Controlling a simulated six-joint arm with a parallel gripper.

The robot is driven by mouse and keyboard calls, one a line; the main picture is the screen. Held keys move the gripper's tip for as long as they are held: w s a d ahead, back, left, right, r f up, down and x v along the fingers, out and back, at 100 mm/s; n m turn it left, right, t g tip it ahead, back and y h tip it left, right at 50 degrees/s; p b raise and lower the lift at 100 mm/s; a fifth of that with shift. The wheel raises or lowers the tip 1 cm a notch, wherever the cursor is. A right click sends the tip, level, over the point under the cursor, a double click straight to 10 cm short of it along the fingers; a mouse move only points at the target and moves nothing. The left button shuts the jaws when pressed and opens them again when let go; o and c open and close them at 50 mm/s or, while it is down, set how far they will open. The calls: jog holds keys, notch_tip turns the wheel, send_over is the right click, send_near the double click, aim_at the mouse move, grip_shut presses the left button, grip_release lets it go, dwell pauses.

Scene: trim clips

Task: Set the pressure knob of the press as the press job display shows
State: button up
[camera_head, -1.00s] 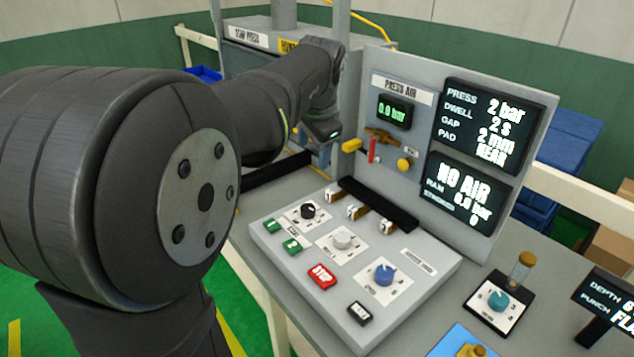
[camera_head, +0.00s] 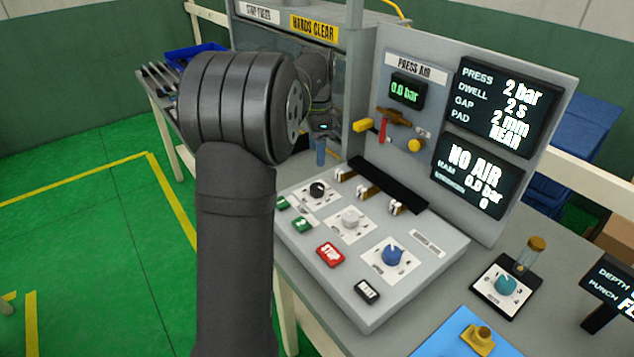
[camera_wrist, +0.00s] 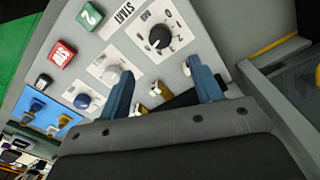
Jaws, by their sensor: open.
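The sloped control panel (camera_head: 440,271) carries a black knob (camera_head: 317,188), a pale grey knob (camera_head: 350,216) and a blue knob (camera_head: 392,255), each on a white dial plate. In the wrist view, the black knob (camera_wrist: 160,37), grey knob (camera_wrist: 111,74) and blue knob (camera_wrist: 82,101) lie beyond the fingers. My gripper (camera_wrist: 163,88) is open and empty, apart from the knobs. In the head view my arm hides most of it.
Small levers (camera_head: 367,191) stand along the panel's back edge. A PRESS AIR gauge (camera_head: 407,91) reads 0.0 bar; the lower display (camera_head: 473,177) reads NO AIR. A red STOP button (camera_head: 330,254) sits at the panel's front. A teal knob box (camera_head: 503,288) stands right.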

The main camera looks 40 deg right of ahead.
aim_at(317, 186)
notch_tip(317, 186, down, 11)
jog(key=shift+f, duration=0.1)
dwell(0.3)
jog(key=c, duration=1)
